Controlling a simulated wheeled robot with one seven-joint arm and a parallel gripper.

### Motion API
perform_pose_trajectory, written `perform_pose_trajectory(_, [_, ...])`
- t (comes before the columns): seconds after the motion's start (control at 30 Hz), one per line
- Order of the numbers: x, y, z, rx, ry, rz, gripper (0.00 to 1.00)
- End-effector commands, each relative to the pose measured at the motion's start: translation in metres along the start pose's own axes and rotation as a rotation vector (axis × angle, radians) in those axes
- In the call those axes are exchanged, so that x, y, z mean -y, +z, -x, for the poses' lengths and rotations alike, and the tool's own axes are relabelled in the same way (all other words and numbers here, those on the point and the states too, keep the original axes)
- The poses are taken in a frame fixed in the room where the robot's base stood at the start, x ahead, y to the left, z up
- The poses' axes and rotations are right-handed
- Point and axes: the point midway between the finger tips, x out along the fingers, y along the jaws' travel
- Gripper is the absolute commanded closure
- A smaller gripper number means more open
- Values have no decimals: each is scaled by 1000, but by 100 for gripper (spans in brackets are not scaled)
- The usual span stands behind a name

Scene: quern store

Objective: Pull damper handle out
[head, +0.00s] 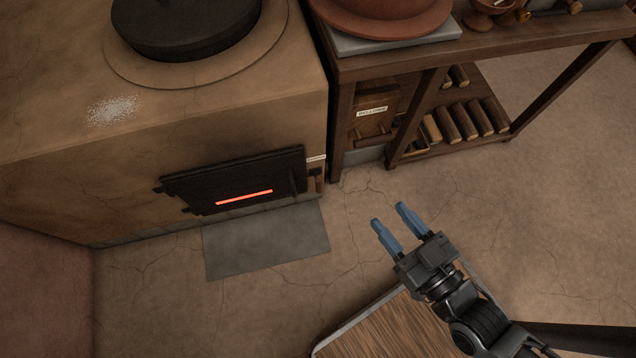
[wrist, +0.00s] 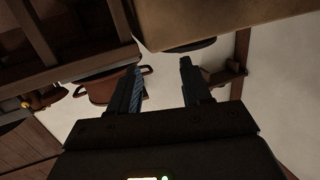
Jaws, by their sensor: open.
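The clay stove (head: 190,120) fills the left of the head view. A small pale label (head: 316,158) sits at its front right corner. Just below the label is a small brown wooden piece, which looks like the damper handle (head: 319,180); it is partly in shadow, and how far it stands out cannot be told. My gripper (head: 388,214) has blue fingers, is open and empty, and is over the floor to the right of and nearer than the handle, clearly apart from it. The wrist view shows the open fingers (wrist: 160,67) too; I cannot pick out the handle there for certain.
The black fire door (head: 240,180) with a glowing slot is on the stove front, above a grey floor plate (head: 266,244). A wooden bench (head: 480,50) with logs on its lower shelf stands at the right. A wooden tabletop (head: 385,325) is below my arm. The floor between is clear.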

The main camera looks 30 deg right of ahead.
Motion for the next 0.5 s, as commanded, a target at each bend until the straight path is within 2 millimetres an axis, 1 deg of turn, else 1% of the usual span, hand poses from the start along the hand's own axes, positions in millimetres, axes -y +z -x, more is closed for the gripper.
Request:
perform_pose_trajectory(0.03, [0,46,-22,-15,2,-2,52])
perform_pose_trajectory(0.07, [0,62,-32,-23,6,-2,52])
perform_pose_trajectory(0.1, [0,84,-45,-33,12,-3,52])
perform_pose_trajectory(0.17, [-1,116,-66,-48,21,-3,52])
perform_pose_trajectory(0.2, [0,136,-81,-58,28,-3,52])
perform_pose_trajectory(0.27, [0,165,-102,-72,40,-2,52])
perform_pose_trajectory(0.3, [0,183,-117,-80,49,-1,52])
perform_pose_trajectory(0.4, [2,222,-149,-98,70,2,52])
perform_pose_trajectory(0.5, [3,250,-175,-111,90,4,52])
